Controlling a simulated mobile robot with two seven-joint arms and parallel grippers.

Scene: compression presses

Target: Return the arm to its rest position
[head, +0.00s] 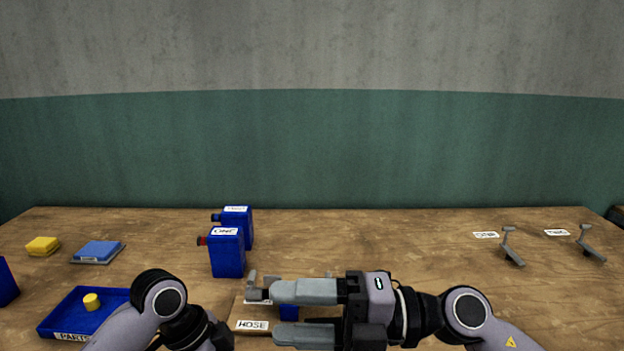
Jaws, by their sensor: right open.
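My right arm comes in from the lower right, and its gripper (273,313) points left over the front middle of the table. Its two grey fingers are wide apart. A board labelled HOSE (252,333) lies under the fingertips. A small grey part (253,277) stands just past the upper fingertip. My left arm (165,300) shows at the lower left, but its gripper is out of frame.
Two blue canisters (227,260) (239,217) stand behind the gripper. A blue PARTS tray (60,311) holding a yellow piece (92,301) is at the left, with a yellow block (43,246) and blue pad (98,251) behind. Grey levers (512,247) (590,245) stand at the right. The middle-right tabletop is clear.

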